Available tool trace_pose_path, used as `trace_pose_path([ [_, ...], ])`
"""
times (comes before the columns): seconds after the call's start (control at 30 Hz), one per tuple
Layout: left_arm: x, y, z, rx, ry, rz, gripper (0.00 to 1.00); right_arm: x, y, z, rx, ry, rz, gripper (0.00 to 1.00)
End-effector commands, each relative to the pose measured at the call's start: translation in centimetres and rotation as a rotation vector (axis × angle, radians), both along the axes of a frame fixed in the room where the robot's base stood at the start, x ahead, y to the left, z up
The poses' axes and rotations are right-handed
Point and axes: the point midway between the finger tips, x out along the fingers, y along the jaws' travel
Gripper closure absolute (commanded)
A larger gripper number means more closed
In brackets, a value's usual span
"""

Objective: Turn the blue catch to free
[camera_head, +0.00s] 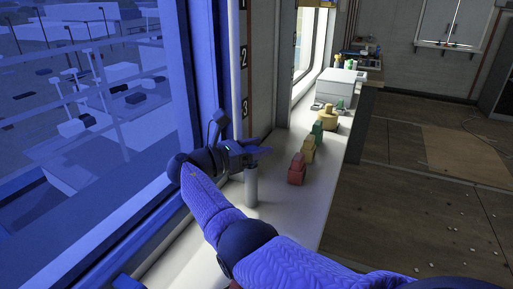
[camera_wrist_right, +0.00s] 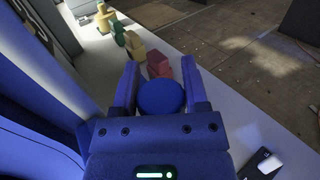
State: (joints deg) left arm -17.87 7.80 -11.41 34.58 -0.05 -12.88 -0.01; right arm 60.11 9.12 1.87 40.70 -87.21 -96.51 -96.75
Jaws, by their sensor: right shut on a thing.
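The blue catch (camera_wrist_right: 161,98) shows in the right wrist view as a round blue knob between my two fingers. My right gripper (camera_wrist_right: 160,88) is shut on it, one finger on each side. In the head view my right gripper (camera_head: 250,151) is over the white sill, just above a grey upright post (camera_head: 251,186). The catch is hard to make out there, as the gripper covers it. I cannot tell from these views which way the catch is turned. My left gripper is in neither view.
Red (camera_head: 297,169), yellow (camera_head: 309,149) and green (camera_head: 317,131) blocks stand in a row on the sill (camera_head: 285,215), right of the gripper. A white box (camera_head: 338,87) is farther back. The blue-tinted window (camera_head: 85,130) lies close on the left. Open floor is on the right.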

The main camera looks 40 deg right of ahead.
Motion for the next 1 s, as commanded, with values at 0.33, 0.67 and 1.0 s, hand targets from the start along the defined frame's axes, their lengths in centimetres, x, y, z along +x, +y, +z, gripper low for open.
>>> trace_pose_path([
  [0.33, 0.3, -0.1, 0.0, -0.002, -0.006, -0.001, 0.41, 0.0, 0.0, 0.0, 0.001, 0.001, -0.001, 0.07],
  [0.67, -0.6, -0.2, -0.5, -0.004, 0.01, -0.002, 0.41, 1.2, 4.3, -0.2, 0.002, 0.001, 0.003, 0.07],
  [1.0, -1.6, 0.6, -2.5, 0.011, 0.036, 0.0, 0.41, 2.5, 9.5, -0.2, 0.0, 0.001, -0.001, 0.07],
])
